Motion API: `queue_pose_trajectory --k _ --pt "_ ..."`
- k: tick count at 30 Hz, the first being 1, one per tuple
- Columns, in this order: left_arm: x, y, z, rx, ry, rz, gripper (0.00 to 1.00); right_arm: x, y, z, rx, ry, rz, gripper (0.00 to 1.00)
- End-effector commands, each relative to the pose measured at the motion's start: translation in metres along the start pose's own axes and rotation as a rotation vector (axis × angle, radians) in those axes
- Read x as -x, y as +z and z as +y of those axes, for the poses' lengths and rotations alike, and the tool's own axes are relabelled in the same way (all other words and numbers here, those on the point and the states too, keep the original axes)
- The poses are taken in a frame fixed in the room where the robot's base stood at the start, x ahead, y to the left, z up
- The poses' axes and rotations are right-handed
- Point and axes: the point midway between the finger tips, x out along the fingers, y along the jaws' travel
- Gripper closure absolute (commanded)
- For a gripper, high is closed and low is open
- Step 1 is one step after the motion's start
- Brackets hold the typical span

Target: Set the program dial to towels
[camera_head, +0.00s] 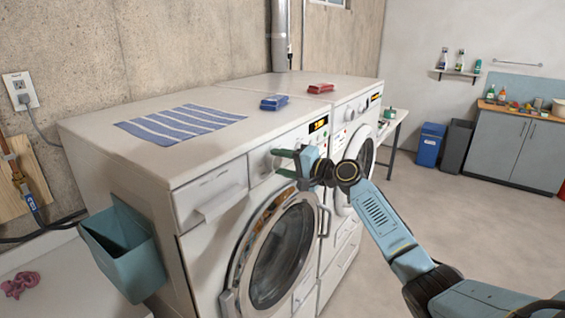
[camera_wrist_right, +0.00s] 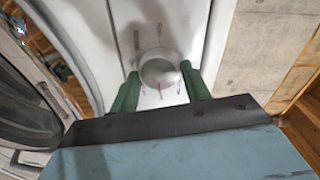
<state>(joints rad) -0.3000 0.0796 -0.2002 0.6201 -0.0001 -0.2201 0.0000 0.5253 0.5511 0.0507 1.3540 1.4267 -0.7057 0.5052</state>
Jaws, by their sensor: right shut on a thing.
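The marks are too small to read, so I cannot tell which program is set. My right gripper (camera_head: 277,161) reaches the panel from the right. In the right wrist view my right gripper's green fingers (camera_wrist_right: 163,88) stand on either side of the dial and are shut on it. The gripper partly hides the dial in the head view. My left gripper is not in view.
The near washer's round door (camera_head: 283,257) stands ajar below the panel. A teal bin (camera_head: 118,250) hangs on the side.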

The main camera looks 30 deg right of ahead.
Motion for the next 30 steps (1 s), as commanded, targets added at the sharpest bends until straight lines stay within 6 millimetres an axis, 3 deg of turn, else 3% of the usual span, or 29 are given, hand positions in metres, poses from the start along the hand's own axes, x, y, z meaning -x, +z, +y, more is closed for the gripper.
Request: queue_pose_trajectory --k 9,10,14,24,30 --pt "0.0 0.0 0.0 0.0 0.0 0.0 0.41 0.0 -0.001 -0.001 0.0 -0.001 0.003 0.76" --pt "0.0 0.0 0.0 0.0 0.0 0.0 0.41 0.0 -0.001 -0.001 0.0 -0.001 0.003 0.49" --pt "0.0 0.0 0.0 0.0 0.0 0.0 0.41 0.0 -0.001 0.0 0.001 -0.001 0.003 0.32" --pt "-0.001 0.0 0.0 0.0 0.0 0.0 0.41 0.002 -0.001 0.0 0.002 0.0 0.001 0.31" --pt "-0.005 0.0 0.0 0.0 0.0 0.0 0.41 0.025 0.0 0.002 0.004 0.001 0.001 0.31"
